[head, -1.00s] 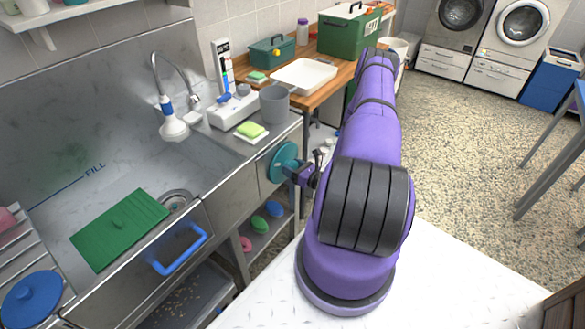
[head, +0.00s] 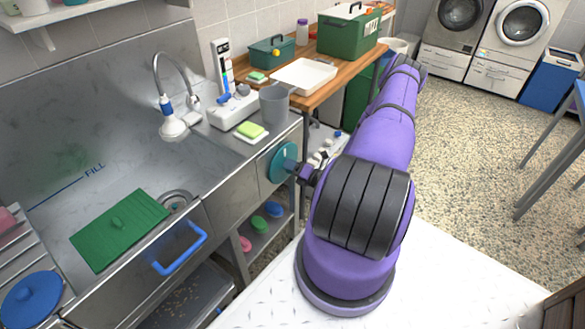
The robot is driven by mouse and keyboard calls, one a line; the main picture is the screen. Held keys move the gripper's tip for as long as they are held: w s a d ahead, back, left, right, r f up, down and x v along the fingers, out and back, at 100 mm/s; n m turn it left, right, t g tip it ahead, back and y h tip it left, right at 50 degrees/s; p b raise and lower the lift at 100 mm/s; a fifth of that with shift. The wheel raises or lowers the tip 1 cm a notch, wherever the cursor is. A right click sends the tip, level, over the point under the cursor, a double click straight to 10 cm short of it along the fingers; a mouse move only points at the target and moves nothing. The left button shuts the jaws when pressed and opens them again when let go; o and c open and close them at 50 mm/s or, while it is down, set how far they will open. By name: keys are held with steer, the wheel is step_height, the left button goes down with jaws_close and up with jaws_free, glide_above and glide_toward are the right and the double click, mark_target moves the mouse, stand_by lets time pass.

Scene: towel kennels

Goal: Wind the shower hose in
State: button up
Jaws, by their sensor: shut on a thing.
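The grey shower hose (head: 157,62) arches up behind the sink and comes down to the white and blue shower head (head: 173,125) at the sink's back rim. A round teal wheel (head: 281,160) sits on the right end of the steel sink unit's front. My gripper (head: 294,170) is at the wheel's right side, shut on part of it. The exact part between the fingers is too small and covered to make out. The hose's path inside the unit is hidden.
A grey cup (head: 274,104) and a yellow-green sponge (head: 250,129) stand on the counter above the wheel. A green board (head: 120,229) lies in the sink. A blue handle (head: 180,250) sticks out from the sink front.

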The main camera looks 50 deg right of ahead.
steer(key=shift+m, duration=0.7)
steer(key=o, duration=1.3)
steer(key=shift+c, duration=0.2)
steer(key=s, duration=1.1)
steer(key=shift+d+r, duration=0.2)
steer(key=shift+d, duration=0.2)
steer(key=shift+w, duration=0.1)
